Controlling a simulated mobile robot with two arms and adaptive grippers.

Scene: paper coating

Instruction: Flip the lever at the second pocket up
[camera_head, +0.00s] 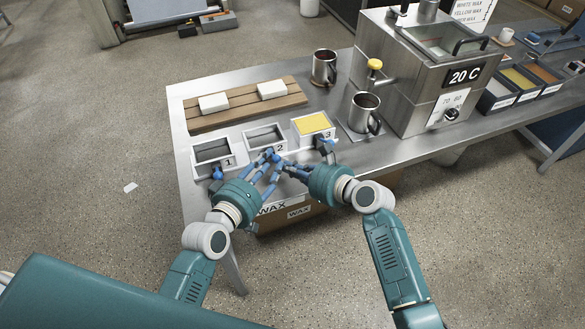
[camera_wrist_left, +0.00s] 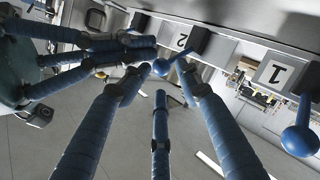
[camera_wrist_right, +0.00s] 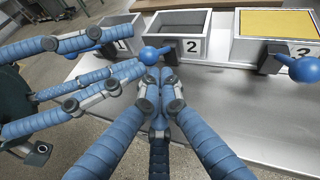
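Three metal pockets stand in a row in the head view: pocket 1 (camera_head: 212,153), pocket 2 (camera_head: 263,137) and the yellow-filled pocket 3 (camera_head: 313,123). The second pocket's blue-knobbed lever (camera_head: 268,152) sticks out at its front.
Blue knobs of the first lever (camera_wrist_left: 300,138) and third lever (camera_wrist_right: 304,69) stand on either side. A wooden rack (camera_head: 245,105) with white blocks, metal mugs (camera_head: 324,68) and a heated tank (camera_head: 420,70) sit behind. A wax box (camera_head: 290,215) is below the table edge.

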